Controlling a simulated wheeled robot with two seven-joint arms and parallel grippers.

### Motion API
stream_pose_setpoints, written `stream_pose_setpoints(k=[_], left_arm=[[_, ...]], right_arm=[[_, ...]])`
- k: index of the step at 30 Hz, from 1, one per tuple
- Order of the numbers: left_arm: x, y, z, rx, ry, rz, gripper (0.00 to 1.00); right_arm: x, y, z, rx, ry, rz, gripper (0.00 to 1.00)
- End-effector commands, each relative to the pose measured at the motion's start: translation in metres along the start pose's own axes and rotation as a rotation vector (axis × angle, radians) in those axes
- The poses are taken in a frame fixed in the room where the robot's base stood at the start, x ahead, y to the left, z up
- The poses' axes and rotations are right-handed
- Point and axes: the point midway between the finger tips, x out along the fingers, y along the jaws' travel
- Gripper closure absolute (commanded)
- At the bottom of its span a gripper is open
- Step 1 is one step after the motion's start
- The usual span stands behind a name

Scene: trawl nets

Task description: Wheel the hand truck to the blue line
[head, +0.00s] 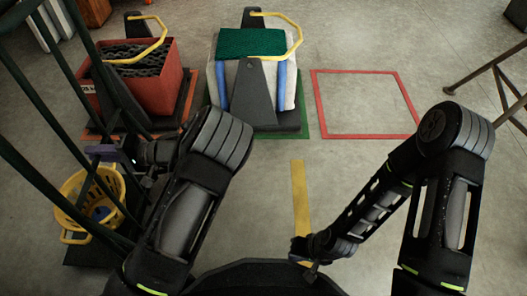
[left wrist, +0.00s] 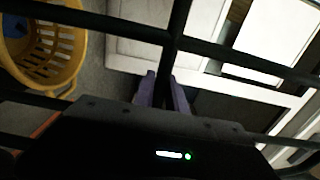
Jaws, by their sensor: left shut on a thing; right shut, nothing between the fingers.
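The hand truck's dark green tubular frame (head: 78,28) fills the left side of the head view. My left gripper (head: 105,153) is shut on one of its bars. In the left wrist view its purple fingertips (left wrist: 163,92) close around a dark bar (left wrist: 178,28). My right gripper (head: 303,257) is shut and empty, low over the floor beside the yellow strip. I see no blue line on the floor in either view. Part of the frame is cut off by the picture edge.
A yellow basket (head: 72,218) stands at the lower left, behind the bars. A red crate (head: 160,95) and a strapped white load (head: 238,78) stand at the back. A yellow floor strip (head: 299,190) and an empty red square (head: 367,71) mark the floor. The middle right is clear.

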Motion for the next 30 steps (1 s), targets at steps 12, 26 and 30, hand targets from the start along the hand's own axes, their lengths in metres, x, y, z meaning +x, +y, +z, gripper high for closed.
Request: stream_pose_setpoints(k=[12,26,30], left_arm=[[-0.0026,0.0051,0.0028,0.005,-0.003,0.019,0.83],[-0.0028,0.001,0.0008,0.001,0.0,0.013,0.56],[-0.0028,0.0005,0.0005,0.0,0.0,0.012,0.56]], right_arm=[[-0.003,-0.0001,-0.0007,0.002,0.001,0.001,1.0],[-0.0036,-0.0004,-0.0007,0.002,0.001,0.001,1.0],[-0.0037,-0.0004,-0.0007,0.002,0.001,0.001,1.0]])
